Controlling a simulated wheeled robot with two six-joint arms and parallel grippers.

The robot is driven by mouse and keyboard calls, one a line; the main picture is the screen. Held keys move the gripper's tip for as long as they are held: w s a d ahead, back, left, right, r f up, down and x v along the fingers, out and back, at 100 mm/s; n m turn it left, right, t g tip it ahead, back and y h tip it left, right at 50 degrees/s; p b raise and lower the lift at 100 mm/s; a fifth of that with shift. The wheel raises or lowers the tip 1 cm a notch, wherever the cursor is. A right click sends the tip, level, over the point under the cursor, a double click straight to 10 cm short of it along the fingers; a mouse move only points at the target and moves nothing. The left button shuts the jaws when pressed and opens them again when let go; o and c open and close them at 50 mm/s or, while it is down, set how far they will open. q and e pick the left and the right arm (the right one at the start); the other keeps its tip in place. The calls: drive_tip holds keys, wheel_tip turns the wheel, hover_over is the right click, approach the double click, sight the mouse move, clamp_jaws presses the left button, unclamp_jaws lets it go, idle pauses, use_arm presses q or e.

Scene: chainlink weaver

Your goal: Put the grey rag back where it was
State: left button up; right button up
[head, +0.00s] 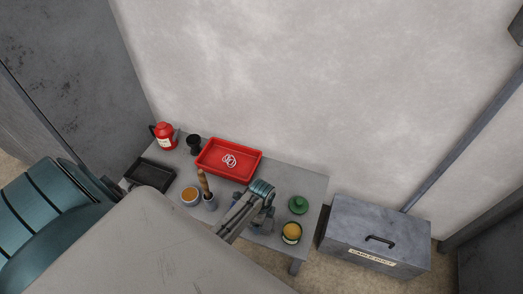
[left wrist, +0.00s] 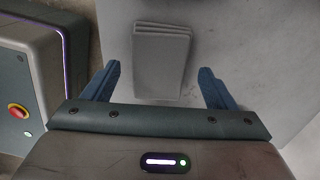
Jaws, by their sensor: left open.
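The grey rag (left wrist: 161,62) is a flat folded stack with several layers in the left wrist view. It lies on a pale grey surface (left wrist: 255,55). My left gripper (left wrist: 160,70) is open, with one blue finger on each side of the rag and a clear gap to both. I cannot tell the exact height of the fingers above it. In the head view, an arm of mine reaches over the workbench (head: 311,190) from the lower middle. The rag cannot be made out there. My right gripper is not in view.

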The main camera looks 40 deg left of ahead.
use_arm(q)
wheel_tip(320, 180, up, 11)
drive_tip(key=p, duration=0.2)
drive_tip(key=s+r+n+t, duration=0.3)
drive_tip(key=s+r+n, duration=1.1)
drive_tip(key=s, duration=0.3)
drive_tip(key=shift+y, duration=0.4)
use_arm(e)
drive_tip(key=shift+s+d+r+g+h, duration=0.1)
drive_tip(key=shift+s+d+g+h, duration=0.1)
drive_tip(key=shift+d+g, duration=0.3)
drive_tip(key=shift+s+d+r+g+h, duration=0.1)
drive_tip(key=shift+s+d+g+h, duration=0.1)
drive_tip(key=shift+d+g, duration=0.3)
